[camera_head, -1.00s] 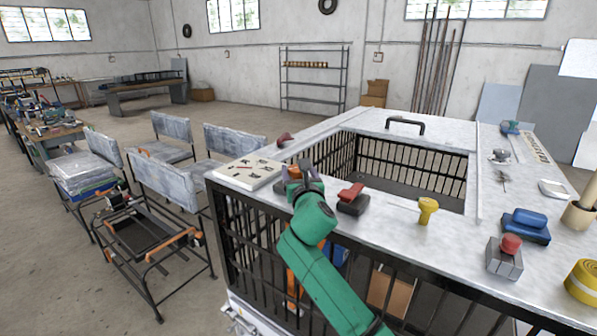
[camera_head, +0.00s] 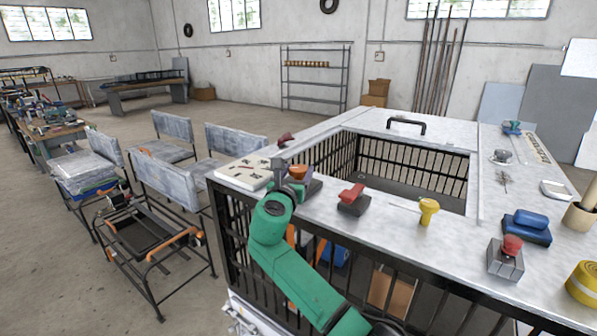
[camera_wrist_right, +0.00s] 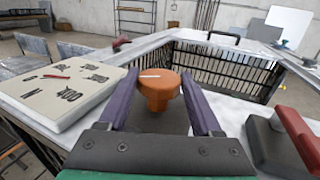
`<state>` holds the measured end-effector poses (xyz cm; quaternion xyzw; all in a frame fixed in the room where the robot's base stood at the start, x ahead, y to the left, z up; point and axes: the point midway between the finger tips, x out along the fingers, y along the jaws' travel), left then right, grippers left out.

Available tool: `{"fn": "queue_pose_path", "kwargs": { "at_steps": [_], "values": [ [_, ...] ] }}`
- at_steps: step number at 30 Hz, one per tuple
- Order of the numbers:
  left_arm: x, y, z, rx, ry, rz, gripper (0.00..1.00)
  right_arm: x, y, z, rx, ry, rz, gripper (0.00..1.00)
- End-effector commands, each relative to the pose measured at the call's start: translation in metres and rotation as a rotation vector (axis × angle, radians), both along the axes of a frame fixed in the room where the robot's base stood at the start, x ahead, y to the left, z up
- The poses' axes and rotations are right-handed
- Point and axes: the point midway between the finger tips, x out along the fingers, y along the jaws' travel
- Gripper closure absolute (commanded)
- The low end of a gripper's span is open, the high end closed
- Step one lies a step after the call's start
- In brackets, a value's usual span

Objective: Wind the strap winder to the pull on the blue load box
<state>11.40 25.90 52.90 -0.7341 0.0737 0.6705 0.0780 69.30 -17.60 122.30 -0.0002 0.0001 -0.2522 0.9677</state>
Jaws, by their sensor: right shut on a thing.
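The strap winder appears to be the orange knob (camera_head: 298,171) on a dark base near the counter's left front corner. In the right wrist view the orange knob (camera_wrist_right: 158,90) is round-topped with a short white mark on its top. My right gripper (camera_head: 293,177) is shut on the knob, with one purple-grey finger at each side in the wrist view (camera_wrist_right: 156,80). A blue block on a dark blue base (camera_head: 528,224) stands at the right of the counter; I cannot tell if it is the load box or where any pull mark is. My left gripper is out of view.
A pale board with dark shapes (camera_head: 247,172) lies left of the knob. A red lever on a dark base (camera_head: 351,198) and a yellow knob (camera_head: 428,210) stand to its right. A grey box with a red button (camera_head: 506,258) and a yellow roll (camera_head: 584,282) are farther right.

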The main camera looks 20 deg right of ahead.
Motion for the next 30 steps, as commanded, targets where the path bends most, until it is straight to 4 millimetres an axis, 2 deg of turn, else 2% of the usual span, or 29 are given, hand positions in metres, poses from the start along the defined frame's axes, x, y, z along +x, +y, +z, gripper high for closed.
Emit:
{"fn": "queue_pose_path", "kwargs": {
  "at_steps": [10, 25, 26, 27, 28, 30],
  "values": [
    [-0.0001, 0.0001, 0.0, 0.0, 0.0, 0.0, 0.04, 0.0016, 0.0032, 0.0, 0.0, 0.001, -0.157, 0.9],
    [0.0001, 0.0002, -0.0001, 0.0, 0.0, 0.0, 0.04, 0.0016, 0.0029, -0.0007, 0.001, 0.002, -0.183, 0.9],
    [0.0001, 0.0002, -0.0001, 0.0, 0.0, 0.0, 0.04, 0.0016, 0.0029, -0.0008, 0.001, 0.002, -0.183, 0.27],
    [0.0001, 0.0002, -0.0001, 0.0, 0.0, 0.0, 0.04, 0.0016, 0.0029, -0.0008, 0.001, 0.002, -0.183, 0.11],
    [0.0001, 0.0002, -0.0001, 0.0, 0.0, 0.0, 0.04, 0.0017, 0.0028, -0.0008, 0.001, 0.002, -0.183, 0.04],
    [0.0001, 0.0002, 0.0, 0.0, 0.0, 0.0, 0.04, 0.0017, 0.0028, -0.0006, 0.001, 0.002, -0.183, 0.04]
  ]
}}
